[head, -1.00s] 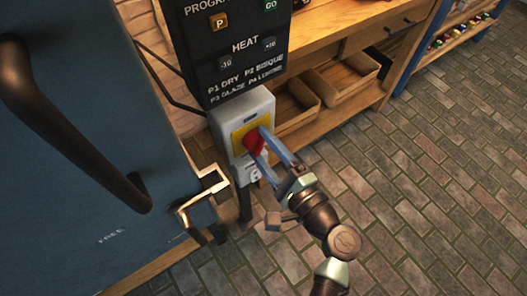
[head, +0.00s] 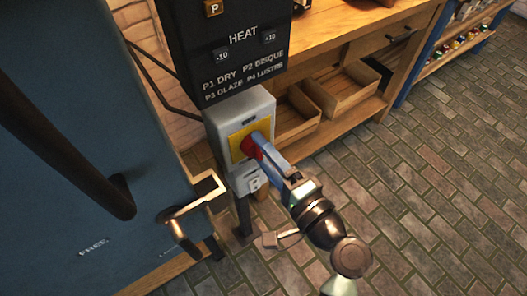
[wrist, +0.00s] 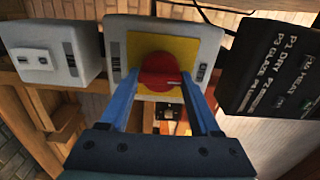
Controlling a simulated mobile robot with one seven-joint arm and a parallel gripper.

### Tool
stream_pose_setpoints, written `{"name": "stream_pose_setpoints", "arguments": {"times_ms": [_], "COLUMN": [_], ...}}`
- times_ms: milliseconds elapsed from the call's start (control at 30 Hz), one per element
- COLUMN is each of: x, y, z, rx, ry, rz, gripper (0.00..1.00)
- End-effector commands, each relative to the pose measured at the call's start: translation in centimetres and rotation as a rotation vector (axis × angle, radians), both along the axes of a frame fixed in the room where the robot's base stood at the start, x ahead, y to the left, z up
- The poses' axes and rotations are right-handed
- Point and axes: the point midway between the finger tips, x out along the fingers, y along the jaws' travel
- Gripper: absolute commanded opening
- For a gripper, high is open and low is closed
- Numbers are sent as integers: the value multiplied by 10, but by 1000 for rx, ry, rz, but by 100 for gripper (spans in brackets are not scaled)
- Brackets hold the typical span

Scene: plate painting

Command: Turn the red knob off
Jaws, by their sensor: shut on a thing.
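The red knob (head: 247,148) sits on a yellow plate (head: 236,137) on the front of a grey switch box (head: 259,99), below the black control panel. My gripper (head: 257,143) reaches it from the lower right, with its blue fingers at the knob. In the wrist view the knob (wrist: 158,71) lies between the two fingertips of my gripper (wrist: 158,78), one on each side. The gripper is shut on the knob. In the head view the fingers overlap and hide part of the knob. The knob's grip bar looks roughly level in the wrist view.
The black control panel (head: 228,60) hangs just above the box. A blue door (head: 95,95) with a dark handle and a metal latch (head: 190,199) stand to the left. A wooden shelf with trays (head: 345,92) is behind. The brick floor at right is clear.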

Motion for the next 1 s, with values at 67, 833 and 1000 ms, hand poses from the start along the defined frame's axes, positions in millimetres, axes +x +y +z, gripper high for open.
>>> {"name": "stream_pose_setpoints", "arguments": {"times_ms": [67, 833, 1000], "x": [0, -8, -35], "y": [-1, -6, -25], "z": [-1, -1, -1], "rx": [-5, -2, -3], "ry": [0, 1, 1], "rz": [-1, -2, -6], "gripper": [8, 91, 91]}}
